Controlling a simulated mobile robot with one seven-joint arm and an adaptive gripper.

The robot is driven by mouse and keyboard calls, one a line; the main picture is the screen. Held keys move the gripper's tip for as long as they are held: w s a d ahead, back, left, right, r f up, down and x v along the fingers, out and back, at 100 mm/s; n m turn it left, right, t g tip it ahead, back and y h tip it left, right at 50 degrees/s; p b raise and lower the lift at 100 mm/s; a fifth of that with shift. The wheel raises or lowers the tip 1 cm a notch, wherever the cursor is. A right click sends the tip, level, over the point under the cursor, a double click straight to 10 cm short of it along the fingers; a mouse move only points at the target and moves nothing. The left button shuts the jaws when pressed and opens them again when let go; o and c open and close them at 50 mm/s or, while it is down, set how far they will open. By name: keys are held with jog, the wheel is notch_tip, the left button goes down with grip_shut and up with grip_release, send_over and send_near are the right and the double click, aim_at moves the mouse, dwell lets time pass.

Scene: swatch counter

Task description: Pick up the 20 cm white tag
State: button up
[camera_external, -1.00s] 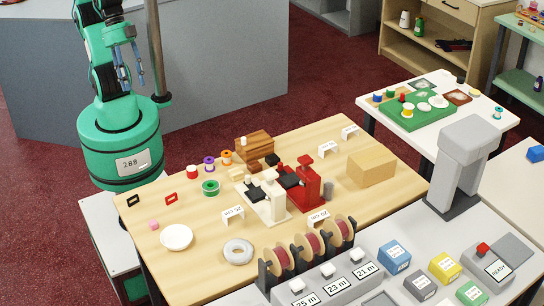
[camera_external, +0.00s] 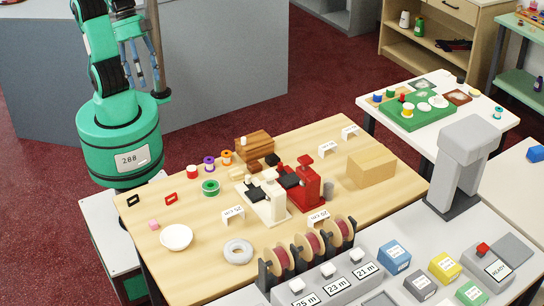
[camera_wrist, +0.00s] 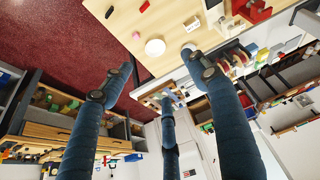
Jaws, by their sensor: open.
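Several small white folded tags stand on the wooden table in the outside view. One stands at the front left (camera_external: 233,215), one at the front middle (camera_external: 318,217), one farther back (camera_external: 326,149) and one at the far corner (camera_external: 349,132). The lettering on the front tags is upside down and too small to read surely, so I cannot tell which is the 20 cm tag. My gripper (camera_external: 142,83) is open and empty, well above and left of the table, far from every tag. Its fingers (camera_wrist: 162,80) spread across the wrist view, where a white tag (camera_wrist: 192,24) shows.
A reel rack (camera_external: 307,250) borders the front. The table's left part has free room.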

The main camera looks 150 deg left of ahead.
jog(key=w+a+r+n+g+p, duration=0.1)
jog(key=w+a+n+p, duration=0.15)
jog(key=w, duration=0.55)
jog(key=w+a+r+n+p, duration=0.1)
jog(key=w+a+r+n, duration=0.1)
jog(key=w+a, duration=0.35)
jog(key=n+g+p, duration=0.4)
jog(key=n+p, duration=0.6)
jog(key=n, duration=0.1)
send_over(321, 217)
notch_tip(321, 217, down, 31)
jog(key=shift+d, duration=0.1)
jog(key=shift+f+b, duration=0.35)
jog(key=shift+f, duration=3.9)
jog(key=shift+f, duration=0.1)
jog(key=shift+f, duration=2.5)
